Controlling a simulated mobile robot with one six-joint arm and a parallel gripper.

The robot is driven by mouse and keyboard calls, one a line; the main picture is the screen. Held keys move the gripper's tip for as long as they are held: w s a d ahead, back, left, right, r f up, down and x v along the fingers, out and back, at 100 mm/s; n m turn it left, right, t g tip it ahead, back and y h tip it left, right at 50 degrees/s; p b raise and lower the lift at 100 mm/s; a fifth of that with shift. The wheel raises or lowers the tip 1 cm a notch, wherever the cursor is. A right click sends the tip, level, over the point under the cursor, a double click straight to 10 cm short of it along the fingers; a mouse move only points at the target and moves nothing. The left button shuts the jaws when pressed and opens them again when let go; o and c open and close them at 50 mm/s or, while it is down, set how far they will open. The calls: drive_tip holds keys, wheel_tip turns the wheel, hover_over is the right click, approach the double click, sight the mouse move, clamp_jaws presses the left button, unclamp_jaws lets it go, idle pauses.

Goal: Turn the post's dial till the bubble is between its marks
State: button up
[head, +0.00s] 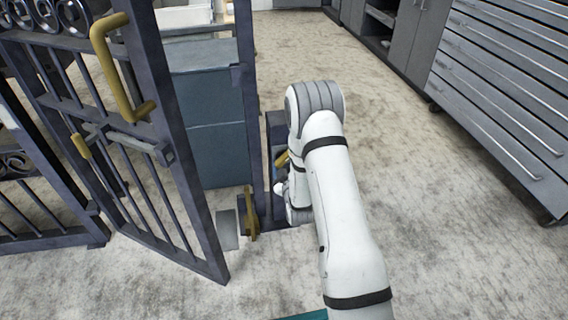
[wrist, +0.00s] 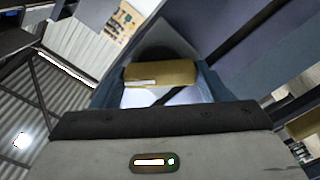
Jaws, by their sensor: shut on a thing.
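The gate post (head: 249,110) stands upright in the middle of the head view, just left of my arm. In the wrist view a brass bar (wrist: 172,70), which looks like the grip of the dial, lies between the blue fingers of my gripper (wrist: 160,82). The gripper is shut on it. In the head view a bit of brass (head: 282,158) shows beside the post, with the gripper mostly hidden by my wrist. I cannot make out the bubble or its marks in either view.
The barred gate (head: 165,170) with a brass handle (head: 112,70) stands ajar at the left. A brass piece (head: 251,215) and a grey plate (head: 227,230) are low by the post. Drawer cabinets (head: 500,80) line the right. The floor between is clear.

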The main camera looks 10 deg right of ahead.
drive_tip(key=shift+n, duration=1.2)
drive_tip(key=o, duration=1)
drive_tip(key=s+p, duration=0.2)
drive_tip(key=s, duration=0.5)
drive_tip(key=shift+s, duration=0.4)
